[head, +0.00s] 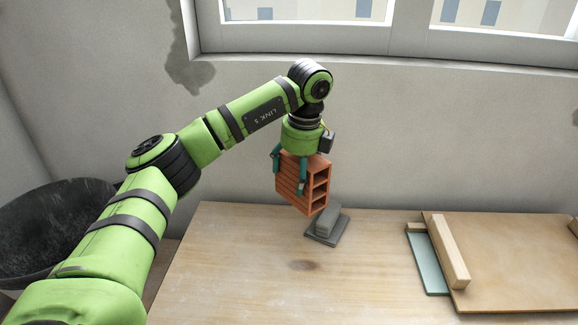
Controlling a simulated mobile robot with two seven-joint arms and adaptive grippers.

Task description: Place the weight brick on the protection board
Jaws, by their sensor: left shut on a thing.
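The weight brick (293,183) is orange with hollow chambers on its right face. My left gripper (288,172) is shut on the brick's upper part, with teal fingers on its near and far sides. The brick hangs upright over the back edge of the table, and its lower end appears above the surface. A brown board (520,258), which looks like the protection board, lies flat at the right of the table, well apart from the brick. My right gripper is not in view.
A grey plate with a block on it (326,225) sits just below and right of the brick. A wooden batten (449,250) lies along the board's left edge, beside a teal sheet (424,262). The table (270,275) is clear in the middle. A dark bucket (55,235) stands left.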

